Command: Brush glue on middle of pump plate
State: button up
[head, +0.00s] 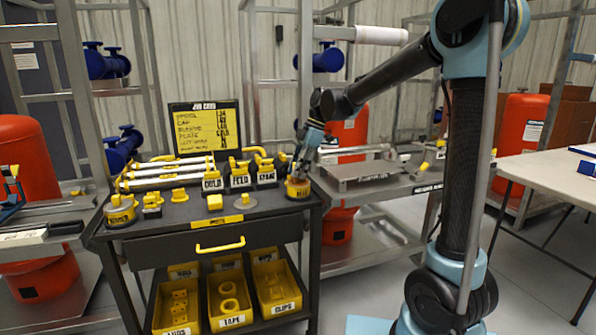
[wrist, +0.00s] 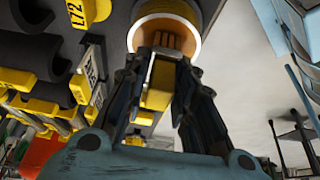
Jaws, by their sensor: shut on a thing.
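My gripper (head: 301,166) is at the right end of the black cart, pointing down at a yellow pot (head: 298,188). In the wrist view my gripper (wrist: 165,75) is shut on a yellow-handled brush (wrist: 158,88).
The black cart (head: 262,212) carries yellow tools, labelled holders and a job card board (head: 205,127). Yellow bins (head: 232,321) fill its lower shelf. A red tank (head: 350,132) stands behind the bench. A pale table (head: 560,178) is at right, with open floor before it.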

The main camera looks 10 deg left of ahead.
dwell(0.6)
jog(key=shift+r, duration=3.45)
